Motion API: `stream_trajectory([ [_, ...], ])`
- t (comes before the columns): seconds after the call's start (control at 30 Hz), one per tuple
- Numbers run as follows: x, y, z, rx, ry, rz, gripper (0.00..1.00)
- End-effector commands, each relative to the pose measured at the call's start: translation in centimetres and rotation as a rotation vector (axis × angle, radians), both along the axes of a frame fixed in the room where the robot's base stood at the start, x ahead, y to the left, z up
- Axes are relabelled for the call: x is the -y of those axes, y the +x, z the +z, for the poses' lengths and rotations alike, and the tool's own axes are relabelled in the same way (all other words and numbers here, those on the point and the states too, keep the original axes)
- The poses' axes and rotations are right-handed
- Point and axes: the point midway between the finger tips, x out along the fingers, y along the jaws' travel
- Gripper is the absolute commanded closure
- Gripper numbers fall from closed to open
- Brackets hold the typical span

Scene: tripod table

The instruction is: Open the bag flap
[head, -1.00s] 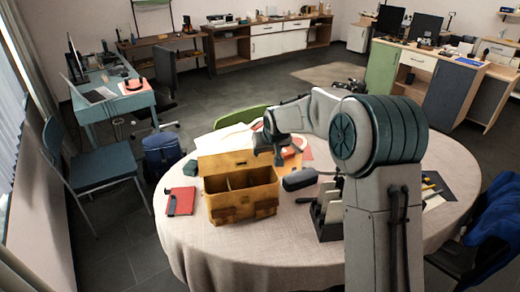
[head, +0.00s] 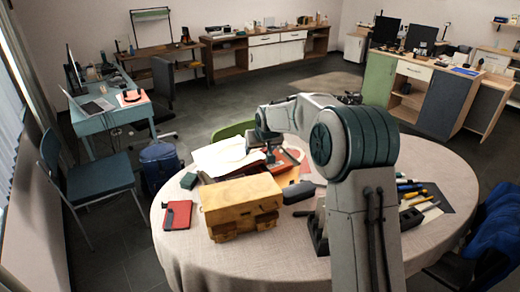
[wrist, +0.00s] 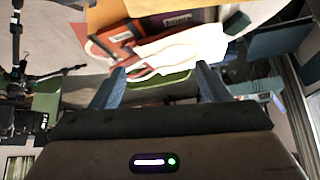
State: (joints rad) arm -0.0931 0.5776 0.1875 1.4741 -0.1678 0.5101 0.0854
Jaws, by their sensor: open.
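The tan leather bag (head: 222,226) stands upright on the near left of the round table. Its flap (head: 240,191) lies over the top and covers the compartments, so the inside is hidden. My gripper (head: 270,154) is behind the bag, above the papers and apart from the flap. In the wrist view my gripper (wrist: 160,84) has its two fingers wide apart, with nothing held between them. A tan-brown surface at the top of that view may be part of the bag, but I cannot tell.
White papers (head: 222,156) and an orange folder lie behind the bag. A red notebook (head: 178,214) is to its left and a dark case (head: 299,192) to its right. A black organizer (head: 318,232) and pens are farther right. The tablecloth (head: 190,255) in front is clear.

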Motion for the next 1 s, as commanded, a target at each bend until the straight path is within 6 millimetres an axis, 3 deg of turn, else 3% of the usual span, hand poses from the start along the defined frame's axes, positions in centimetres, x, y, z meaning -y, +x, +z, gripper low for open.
stream_trajectory([
  [0.17,0.4,-1.1,1.7,0.004,0.001,-0.001,0.31],
  [0.7,2.0,-6.5,10.0,0.002,0.001,-0.004,0.31],
  [1.0,2.2,-7.2,11.1,-0.001,0.0,-0.004,0.31],
])
